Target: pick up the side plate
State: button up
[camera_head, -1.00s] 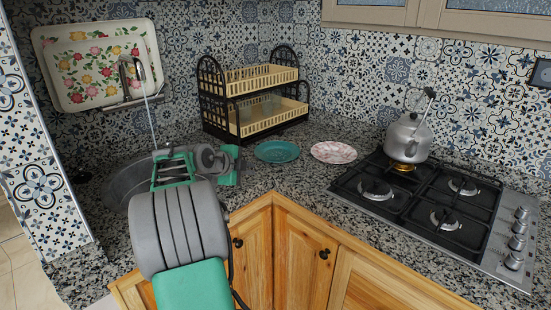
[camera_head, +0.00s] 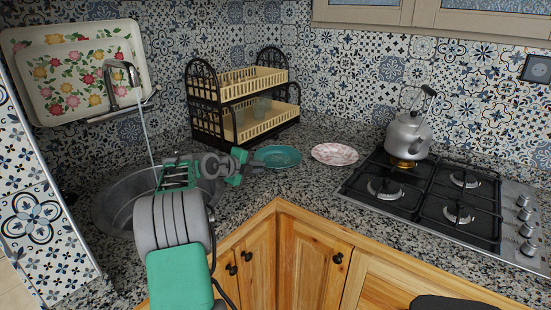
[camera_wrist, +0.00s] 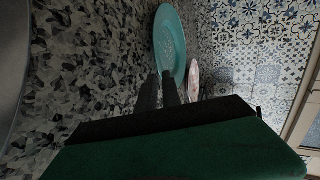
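Two small plates lie flat on the granite counter, and I cannot tell which one is the side plate. The teal plate (camera_head: 277,156) is nearer my gripper; it also shows in the wrist view (camera_wrist: 171,45). The pink-and-white plate (camera_head: 334,153) lies to its right, and its edge shows in the wrist view (camera_wrist: 194,78). My gripper (camera_head: 257,167) is just left of the teal plate. In the wrist view its dark fingers (camera_wrist: 160,80) are close together, pointing at the plate, with nothing seen between them. Whether they touch the plate is unclear.
A two-tier dish rack (camera_head: 243,104) stands behind the teal plate. A sink (camera_head: 117,203) with a running tap (camera_head: 122,78) and a leaning floral tray (camera_head: 78,72) are at left. A gas hob (camera_head: 436,196) with a kettle (camera_head: 408,134) is at right.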

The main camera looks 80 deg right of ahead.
aim_at(263, 173)
jog(key=x, duration=0.3)
jog(key=shift+d, duration=0.35)
jog(key=shift+f, duration=0.1)
grip_shut()
dwell(0.8)
dwell(0.3)
